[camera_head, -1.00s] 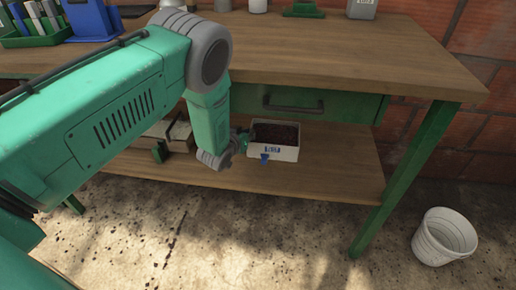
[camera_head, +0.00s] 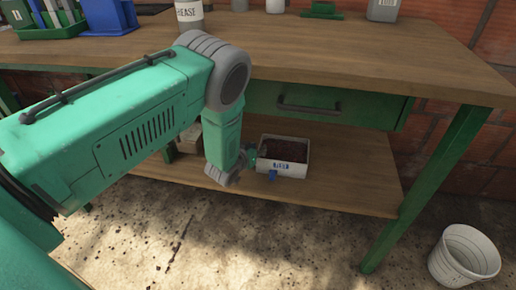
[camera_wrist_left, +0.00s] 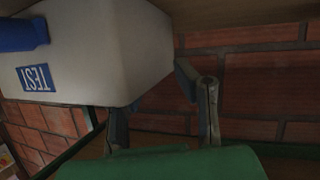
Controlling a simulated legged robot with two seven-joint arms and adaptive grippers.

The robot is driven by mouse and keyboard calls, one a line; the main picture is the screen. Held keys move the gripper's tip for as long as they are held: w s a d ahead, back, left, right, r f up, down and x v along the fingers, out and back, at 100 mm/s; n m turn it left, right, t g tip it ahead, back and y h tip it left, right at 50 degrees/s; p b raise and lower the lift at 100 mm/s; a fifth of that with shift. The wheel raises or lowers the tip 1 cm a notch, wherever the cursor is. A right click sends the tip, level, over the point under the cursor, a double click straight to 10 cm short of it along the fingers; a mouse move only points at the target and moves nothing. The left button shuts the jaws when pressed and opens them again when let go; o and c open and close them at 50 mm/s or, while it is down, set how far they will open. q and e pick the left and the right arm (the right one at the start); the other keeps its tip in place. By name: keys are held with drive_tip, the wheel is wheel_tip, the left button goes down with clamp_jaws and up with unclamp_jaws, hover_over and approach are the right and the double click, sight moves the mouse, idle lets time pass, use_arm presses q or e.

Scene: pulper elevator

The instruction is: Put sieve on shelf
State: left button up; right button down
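The white box (camera_head: 299,169) with a blue TEST label and dark contents is at the lower shelf, under the drawer. It is the likely sieve, though no mesh shows. A blue part sticks out at its front. My left gripper (camera_head: 243,160) is at the box's left side. In the left wrist view the box (camera_wrist_left: 105,45) appears upside down. The fingers of my left gripper (camera_wrist_left: 162,105) are close against its corner; I cannot tell whether they pinch it. The wooden lower shelf (camera_head: 345,180) extends right of the box. My right gripper is out of view.
The workbench top (camera_head: 340,58) and green drawer (camera_head: 350,108) overhang the shelf. A green table leg (camera_head: 435,185) stands at the right, with a white bucket (camera_head: 452,268) on the floor beyond. Light-coloured items (camera_head: 190,135) lie on the shelf behind my arm.

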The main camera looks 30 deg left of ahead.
use_arm(q)
drive_tip(key=shift+s+a, duration=0.2)
drive_tip(key=p+v, duration=0.5)
drive_tip(key=v, duration=0.6)
drive_tip(key=s+d+f+m+g, duration=0.1)
drive_tip(key=s+g, duration=0.5)
drive_tip(key=s, duration=1.1)
drive_tip(key=s+d+f+g, duration=0.2)
drive_tip(key=s+d+g, duration=0.2)
drive_tip(key=s, duration=1.3)
drive_tip(key=g, duration=0.3)
drive_tip(key=shift+d+f+m, duration=0.35)
drive_tip(key=shift+f+m, duration=0.05)
drive_tip(key=shift+w, duration=0.1)
wheel_tip(320, 180, up, 10)
drive_tip(key=p, duration=1)
drive_tip(key=shift+w+r, duration=0.1)
drive_tip(key=shift+r, duration=0.05)
